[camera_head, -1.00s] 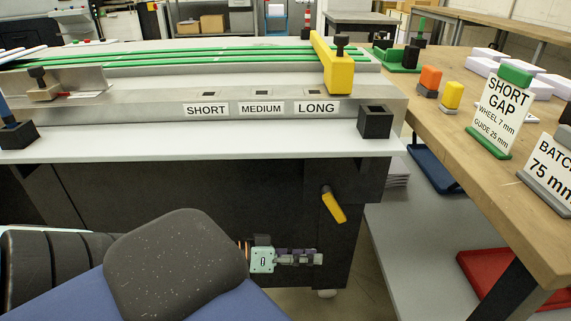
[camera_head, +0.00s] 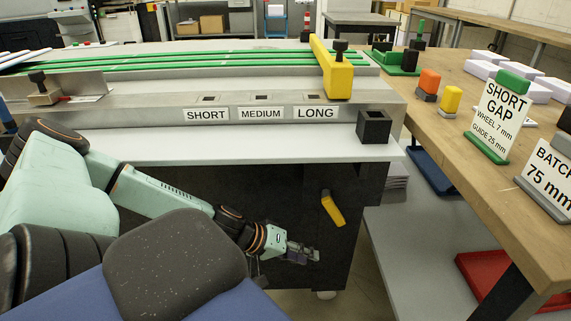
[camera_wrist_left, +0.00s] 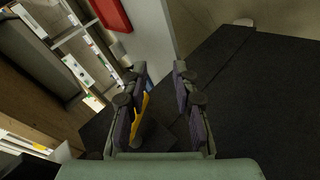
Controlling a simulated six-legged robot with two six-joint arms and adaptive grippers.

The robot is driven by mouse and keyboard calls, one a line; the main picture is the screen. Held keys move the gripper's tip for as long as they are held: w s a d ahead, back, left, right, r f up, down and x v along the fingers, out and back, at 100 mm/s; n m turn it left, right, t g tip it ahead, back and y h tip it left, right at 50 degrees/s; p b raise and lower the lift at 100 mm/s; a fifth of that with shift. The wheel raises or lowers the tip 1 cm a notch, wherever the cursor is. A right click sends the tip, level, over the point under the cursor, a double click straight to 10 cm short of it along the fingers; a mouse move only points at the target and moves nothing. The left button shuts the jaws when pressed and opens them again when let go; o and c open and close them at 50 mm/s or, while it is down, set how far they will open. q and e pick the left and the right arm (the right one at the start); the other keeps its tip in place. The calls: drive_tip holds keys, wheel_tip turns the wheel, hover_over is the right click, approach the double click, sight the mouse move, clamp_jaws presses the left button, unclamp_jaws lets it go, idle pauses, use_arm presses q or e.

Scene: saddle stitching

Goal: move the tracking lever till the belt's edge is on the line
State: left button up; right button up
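The tracking lever, a yellow handle (camera_head: 332,208), hangs tilted on the dark front of the machine, its lower end to the right. My left gripper (camera_head: 303,253) is below and left of it, apart from it in the head view. In the left wrist view my left gripper (camera_wrist_left: 160,67) is open with nothing between its fingers. A yellow strip, likely the lever (camera_wrist_left: 145,104), shows beside the left finger, which partly hides it. Green belts (camera_head: 190,58) run along the machine top. I cannot make out a tracking line. My right gripper is not in view.
A yellow block with a black knob (camera_head: 338,75) stands above the LONG label (camera_head: 315,113). A black square holder (camera_head: 374,126) sits at the tabletop's front right corner. A wooden bench (camera_head: 440,125) with signs stands right. A red tray (camera_head: 492,274) lies on its lower shelf.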

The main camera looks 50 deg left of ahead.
use_arm(q)
drive_tip(key=s+d+m+g+y+p, duration=0.1)
drive_tip(key=s+d+m+g+y, duration=0.1)
drive_tip(key=s+d, duration=0.3)
drive_tip(key=s+d+f+m+g+y+p, duration=0.1)
drive_tip(key=s+d+g, duration=0.3)
drive_tip(key=s, duration=0.5)
drive_tip(key=shift+s+d+f+m+g+y+p, duration=0.15)
drive_tip(key=shift+s+d+m+g+y+p, duration=0.2)
drive_tip(key=shift+y+p, duration=0.35)
idle(0.4)
drive_tip(key=shift+d, duration=0.1)
drive_tip(key=s+d+m+g+p, duration=0.1)
drive_tip(key=s+d+m+g, duration=0.1)
drive_tip(key=s, duration=0.5)
drive_tip(key=shift+f+m, duration=0.45)
drive_tip(key=shift+m, duration=0.2)
idle(2.8)
